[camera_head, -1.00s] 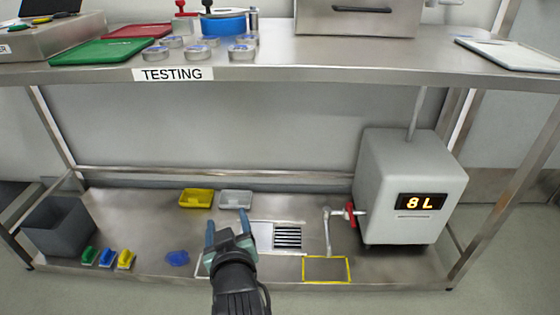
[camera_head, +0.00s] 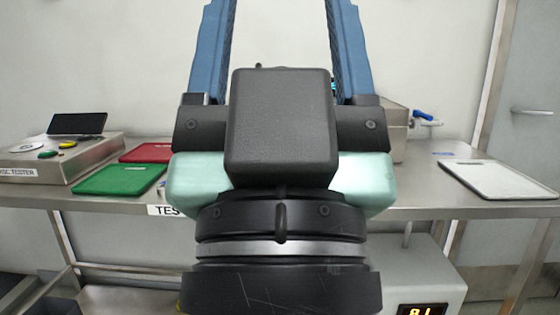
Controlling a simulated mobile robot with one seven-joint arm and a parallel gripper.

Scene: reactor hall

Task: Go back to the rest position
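My gripper (camera_head: 278,30) fills the middle of the view, raised high in front of the steel bench (camera_head: 420,200) and pointing up. Its two blue fingers stand wide apart, and only the pale wall shows between them. The fingertips run up to or past the top edge of the picture. The gripper body hides the middle of the bench top and most of the lower shelf.
On the bench are a tester box (camera_head: 60,160), a green board (camera_head: 120,179), a red board (camera_head: 146,152) and a white tray (camera_head: 497,180). A grey machine with a lit display (camera_head: 422,310) stands below at the right.

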